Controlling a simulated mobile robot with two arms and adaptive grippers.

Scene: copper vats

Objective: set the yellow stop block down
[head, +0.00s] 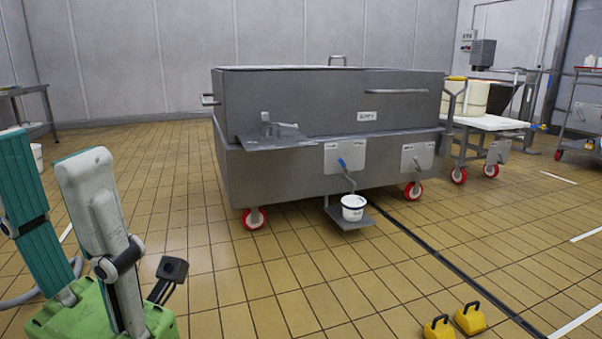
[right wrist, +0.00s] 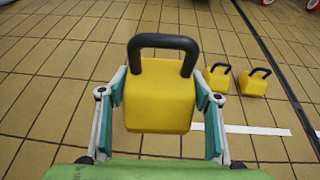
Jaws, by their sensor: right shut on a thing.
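The yellow stop block (right wrist: 160,105), with a black handle on top, is between the two fingers of my right gripper (right wrist: 160,96) in the right wrist view. The gripper is shut on it, one finger on each side. The block looks upright and above the tiled floor; its underside is hidden. My right gripper is not in the head view. My left gripper (head: 62,165) stands large at the lower left of the head view, with teal and pale grey finger parts on a green body. No object shows in it, and its opening is unclear.
Two similar yellow blocks stand on the floor, a nearer one (head: 437,328) and another (head: 470,318). A large steel vat (head: 300,165) on red wheels fills the middle, with a white bucket (head: 353,208) in front. A dark floor channel (head: 440,262) runs past it.

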